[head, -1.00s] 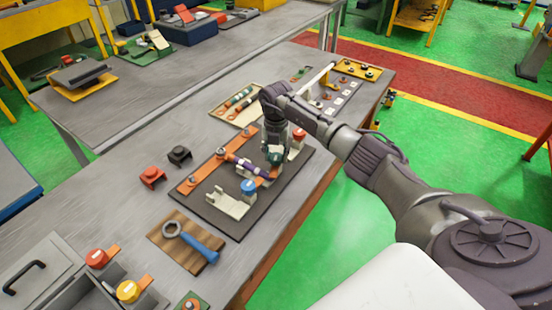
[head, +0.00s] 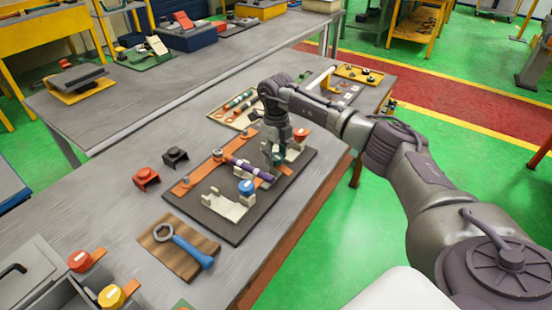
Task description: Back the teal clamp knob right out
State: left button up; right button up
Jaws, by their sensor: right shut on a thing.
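The teal clamp knob (head: 278,157) is a small dark teal piece near the right end of the dark fixture board (head: 222,228). My right gripper (head: 275,156) points down from above and is shut on the teal knob; the fingers cover much of it. A blue knob (head: 246,187) on a cream clamp stands in front, and a red knob (head: 301,134) stands behind to the right. My left gripper is out of view.
A wooden board (head: 164,252) with a blue wrench (head: 190,245) lies at the front left. A red block (head: 146,178) and a black block (head: 175,156) stand left of the fixture. A cream tray (head: 222,115) lies behind. The table left of the blocks is bare.

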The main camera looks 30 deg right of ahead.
jog(key=n, duration=0.1)
jog(key=n+b, duration=0.1)
jog(key=n, duration=0.1)
jog(key=n+b, duration=0.1)
jog(key=shift+f+n, duration=0.25)
jog(key=shift+n, duration=0.15)
jog(key=n+b, duration=0.1)
jog(key=n, duration=0.4)
jog(key=shift+s, duration=0.1)
jog(key=n+b, duration=0.1)
jog(key=n, duration=0.4)
jog(key=shift+f+n, duration=0.1)
jog(key=shift+n, duration=0.3)
jog(key=shift+n+b, duration=0.5)
jog(key=shift+n, duration=1.5)
jog(key=o, duration=1.1)
jog(key=shift+r, duration=0.2)
